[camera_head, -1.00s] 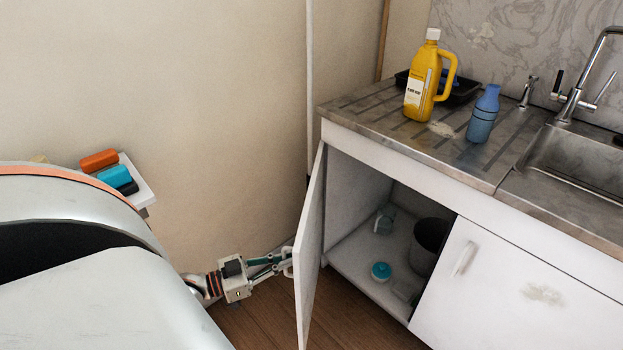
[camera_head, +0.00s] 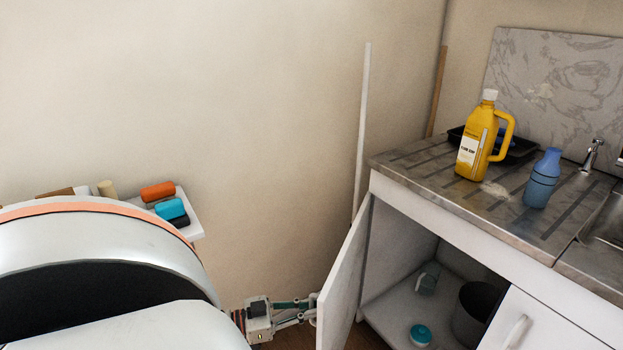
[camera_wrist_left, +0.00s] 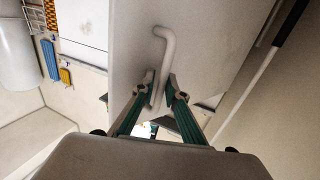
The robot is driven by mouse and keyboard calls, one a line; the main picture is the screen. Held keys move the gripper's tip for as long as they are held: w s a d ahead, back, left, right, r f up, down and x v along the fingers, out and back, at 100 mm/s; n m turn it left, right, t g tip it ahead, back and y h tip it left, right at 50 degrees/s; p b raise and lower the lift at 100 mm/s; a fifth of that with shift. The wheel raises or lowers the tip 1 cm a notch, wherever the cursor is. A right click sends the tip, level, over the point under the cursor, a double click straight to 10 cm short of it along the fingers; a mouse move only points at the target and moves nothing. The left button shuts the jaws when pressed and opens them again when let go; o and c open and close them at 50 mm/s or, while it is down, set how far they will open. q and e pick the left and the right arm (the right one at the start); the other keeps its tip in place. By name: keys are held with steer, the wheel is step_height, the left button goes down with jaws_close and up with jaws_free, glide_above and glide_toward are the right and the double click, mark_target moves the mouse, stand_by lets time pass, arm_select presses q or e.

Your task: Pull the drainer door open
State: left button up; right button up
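The white drainer door (camera_head: 345,280) stands wide open, swung out from the left end of the cabinet under the draining board (camera_head: 440,165). I see its inner face in the head view. My left gripper (camera_head: 308,310) is on the door's outer side, at the handle, low in the head view. In the left wrist view, the pale bent handle (camera_wrist_left: 168,48) comes off the door's flat face (camera_wrist_left: 210,40). The fingers of my left gripper (camera_wrist_left: 161,84) are on both sides of it and look closed on it. My right gripper is not in view.
A yellow jug (camera_head: 480,140) and a blue bottle (camera_head: 542,178) stand on the draining board. A dark pot (camera_head: 474,315) and a teal-lidded container (camera_head: 420,335) are inside the cabinet. The wall (camera_head: 270,150) is close behind my left gripper.

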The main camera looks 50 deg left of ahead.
arm_select(q)
steer(key=v, duration=1.2)
steer(key=shift+c, duration=0.5)
